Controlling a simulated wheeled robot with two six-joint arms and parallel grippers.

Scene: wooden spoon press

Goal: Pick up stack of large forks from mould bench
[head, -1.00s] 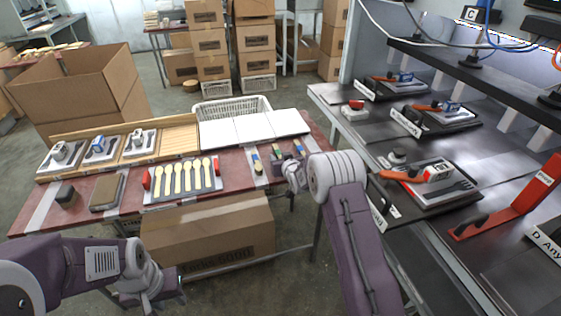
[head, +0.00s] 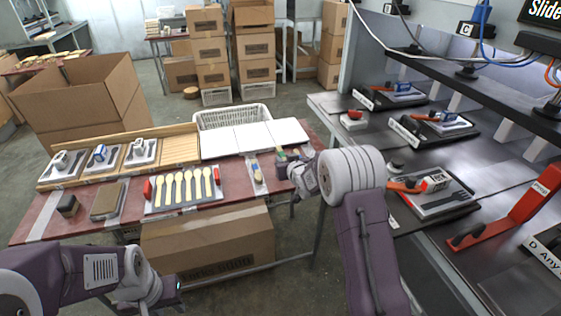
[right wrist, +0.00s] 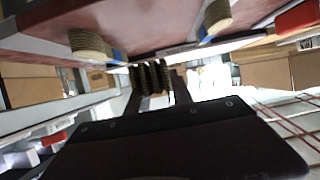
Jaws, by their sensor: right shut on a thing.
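My right gripper (head: 284,160) is at the right end of the red-topped bench (head: 238,190). In the right wrist view my right gripper (right wrist: 152,82) is shut on a dark, ridged stack (right wrist: 148,76), taken to be the large forks. The head view mostly hides this stack behind the gripper, and I cannot tell whether it is clear of the bench. Banded stacks on the bench also show in the right wrist view, one at the left (right wrist: 90,46) and one at the right (right wrist: 216,18). My left gripper (head: 178,292) is low at the left, away from the bench; its fingers are unclear.
A board with several wooden spoons (head: 178,190) lies mid-bench, with a banded stack (head: 256,170) to its right. White sheets (head: 254,138) and a white basket (head: 232,114) are behind. A black worktop (head: 490,150) with tools stands at the right. A cardboard box (head: 205,240) is below.

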